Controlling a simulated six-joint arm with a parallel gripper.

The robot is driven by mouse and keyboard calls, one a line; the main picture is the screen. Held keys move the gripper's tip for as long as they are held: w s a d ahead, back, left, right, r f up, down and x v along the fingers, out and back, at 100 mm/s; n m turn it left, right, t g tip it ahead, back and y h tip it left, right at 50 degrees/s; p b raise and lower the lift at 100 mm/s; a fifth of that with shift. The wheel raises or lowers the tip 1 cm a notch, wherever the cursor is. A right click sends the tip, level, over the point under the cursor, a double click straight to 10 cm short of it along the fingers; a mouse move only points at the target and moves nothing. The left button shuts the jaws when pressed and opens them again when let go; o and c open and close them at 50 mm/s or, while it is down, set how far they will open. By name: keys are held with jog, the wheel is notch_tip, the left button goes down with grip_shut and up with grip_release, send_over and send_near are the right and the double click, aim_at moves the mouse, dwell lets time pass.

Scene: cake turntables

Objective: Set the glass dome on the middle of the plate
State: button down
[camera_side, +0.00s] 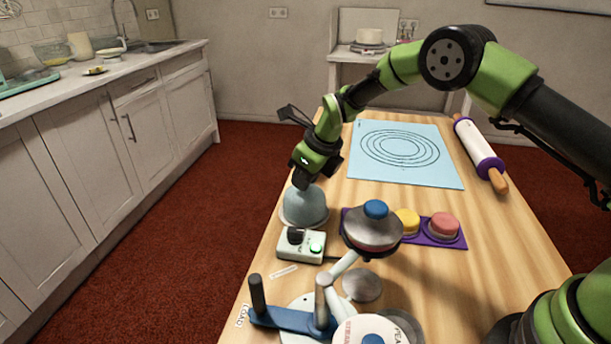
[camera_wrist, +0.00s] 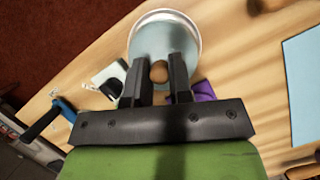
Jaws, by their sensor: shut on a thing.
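The pale blue glass dome (camera_side: 304,206) is below my gripper (camera_side: 303,182) near the table's left edge. In the wrist view, the dome (camera_wrist: 150,42) shows with its brown knob (camera_wrist: 159,72) between the two fingers of my gripper (camera_wrist: 161,68), which is shut on the knob. A white plate (camera_side: 288,221) shows as a rim under and around the dome; in the wrist view its rim (camera_wrist: 197,32) forms a ring around the dome. The dome looks upright and roughly over the plate's middle. I cannot tell whether it touches the plate.
A control box (camera_side: 301,246) with a green button stands close in front of the plate. A purple tray (camera_side: 447,238) with yellow and pink pieces, and a blue-knobbed metal disc (camera_side: 372,240), are to the right. A blue mat (camera_side: 405,172) and rolling pin (camera_side: 478,150) lie farther back.

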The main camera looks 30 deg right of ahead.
jog(key=shift+f, duration=0.1)
jog(key=c, duration=1)
grip_release()
jog(key=s+d+r+n, duration=0.1)
jog(key=s+r+n, duration=0.3)
jog(key=r, duration=0.6)
jog(key=s+d+r+n, duration=0.2)
jog(key=s+r+n, duration=0.1)
jog(key=s+r, duration=0.55)
jog(key=s+r+n+t, duration=0.1)
jog(key=s+n, duration=0.5)
jog(key=s+r+n+t, duration=0.1)
jog(key=s+r+n, duration=0.1)
jog(key=s+n, duration=0.5)
jog(key=s+r+n+t, duration=0.1)
jog(key=s+r+n, duration=0.1)
jog(key=s+n, duration=0.5)
jog(key=shift+s+d, duration=0.15)
jog(key=shift+d, duration=0.1)
